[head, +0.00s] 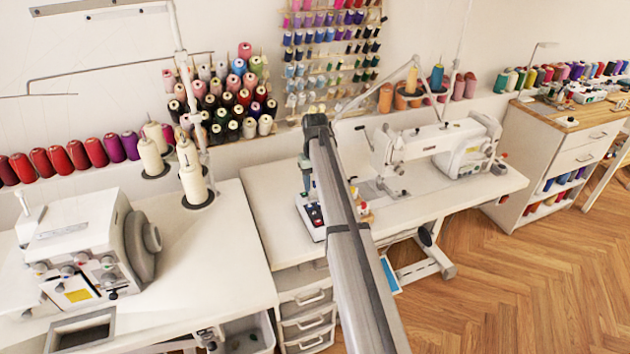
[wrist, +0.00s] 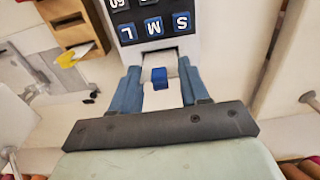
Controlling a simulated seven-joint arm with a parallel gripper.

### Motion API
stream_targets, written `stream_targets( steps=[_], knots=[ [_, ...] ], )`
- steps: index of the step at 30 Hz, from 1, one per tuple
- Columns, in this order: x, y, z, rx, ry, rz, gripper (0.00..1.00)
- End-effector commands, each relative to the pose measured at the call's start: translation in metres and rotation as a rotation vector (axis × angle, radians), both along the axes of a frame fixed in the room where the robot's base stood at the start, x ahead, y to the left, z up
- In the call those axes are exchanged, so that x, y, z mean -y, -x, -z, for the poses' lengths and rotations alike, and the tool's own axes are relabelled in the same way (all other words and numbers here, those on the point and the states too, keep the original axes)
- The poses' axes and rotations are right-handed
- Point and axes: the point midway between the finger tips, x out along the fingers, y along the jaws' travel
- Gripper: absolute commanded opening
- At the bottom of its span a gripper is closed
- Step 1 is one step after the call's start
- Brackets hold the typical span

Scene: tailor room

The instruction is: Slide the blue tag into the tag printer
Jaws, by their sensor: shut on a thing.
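The tag printer (head: 312,218) is a white device with a dark panel, standing near the left end of the sewing table. In the wrist view its top (wrist: 206,22) shows blue keys marked S, M and L, and a pale slot area below them. My gripper (wrist: 159,72) is shut on the blue tag (wrist: 160,78), a small blue piece with a white part beside it. The tag lies between the two blue-grey fingers, in line with the slot area. I cannot tell whether the tag's front edge is inside it. In the head view the tag is not visible.
A white sewing machine (head: 440,150) stands on the table (head: 268,192), right of the printer. A wooden holder (wrist: 74,20) and a yellow item (wrist: 70,58) are near the printer's side. A serger (head: 85,245) and thread cones (head: 192,172) stand on the left table.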

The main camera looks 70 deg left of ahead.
Motion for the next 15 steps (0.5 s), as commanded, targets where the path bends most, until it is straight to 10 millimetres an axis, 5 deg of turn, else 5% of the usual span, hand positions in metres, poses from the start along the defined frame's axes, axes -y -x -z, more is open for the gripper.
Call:
stream_targets(
  steps=[15],
  knots=[
    [0.000,0.000,0.012,0.000,0.000,0.000,0.17]
  ],
)
